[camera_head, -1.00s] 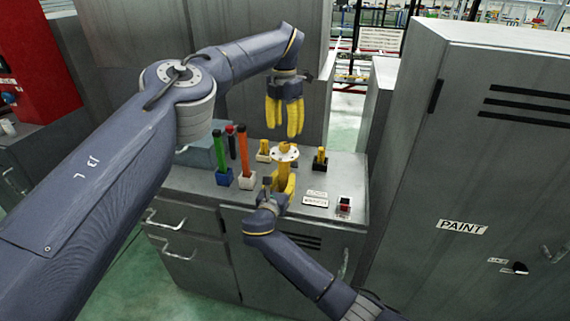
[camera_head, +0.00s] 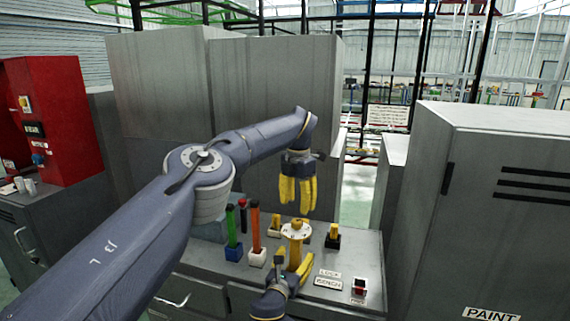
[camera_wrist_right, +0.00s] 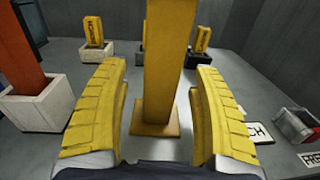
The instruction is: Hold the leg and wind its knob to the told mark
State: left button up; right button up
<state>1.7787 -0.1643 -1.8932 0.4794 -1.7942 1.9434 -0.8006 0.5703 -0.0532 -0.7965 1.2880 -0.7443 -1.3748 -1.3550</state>
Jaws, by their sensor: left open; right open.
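The yellow leg (camera_head: 295,253) stands upright on the bench, with a pale round knob (camera_head: 296,229) on top. In the right wrist view the leg's square post (camera_wrist_right: 166,70) rises from a small square foot between my right gripper's fingers. My right gripper (camera_head: 292,267) is open around the leg's lower part, with a gap on each side. My left gripper (camera_head: 298,207) is open, pointing down above the knob and apart from it. Marks on the knob are too small to read.
A green post (camera_head: 231,225) and an orange post (camera_head: 256,230) stand in blocks at left. Small yellow pieces in holders (camera_head: 333,233) stand behind. Labels (camera_head: 328,277) and a red button box (camera_head: 359,287) lie at right. A PAINT cabinet (camera_head: 490,200) stands beyond.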

jog(key=shift+v, duration=4)
jog(key=o, duration=0.6)
jog(key=shift+s+a, duration=0.1)
jog(key=shift+v, duration=3.65)
